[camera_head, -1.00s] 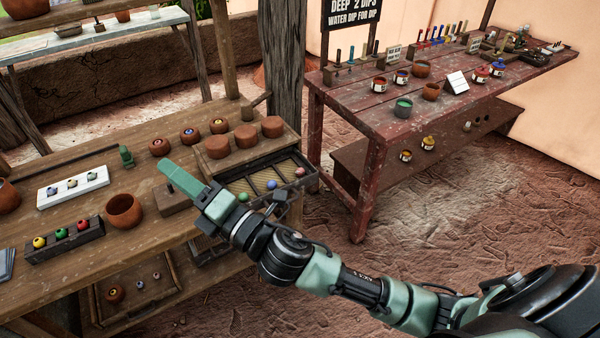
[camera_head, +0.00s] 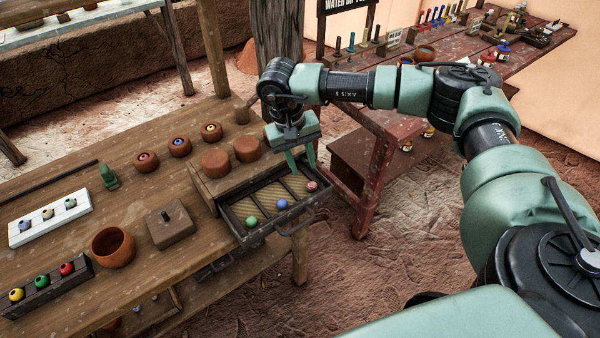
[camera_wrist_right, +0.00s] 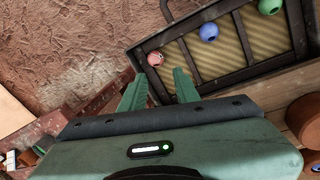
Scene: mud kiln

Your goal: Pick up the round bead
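Three round beads lie in the slatted open drawer (camera_head: 237,224): a green bead (camera_head: 252,222), a blue bead (camera_head: 281,203) and a pinkish-red bead (camera_head: 311,186) at the right end. The right wrist view also shows the pinkish bead (camera_wrist_right: 155,59), the blue bead (camera_wrist_right: 209,32) and the green bead (camera_wrist_right: 269,6). My right gripper (camera_head: 302,163) points down over the drawer's right end, its fingers apart and empty. In the right wrist view, the pinkish bead is just beyond the open fingertips (camera_wrist_right: 160,77), not between them. My left gripper is not in view.
A clay bowl (camera_head: 113,247), a wooden block (camera_head: 170,224) and a rack of colored beads (camera_head: 42,284) are on the table to the left. A red table (camera_head: 400,122) stands to the right.

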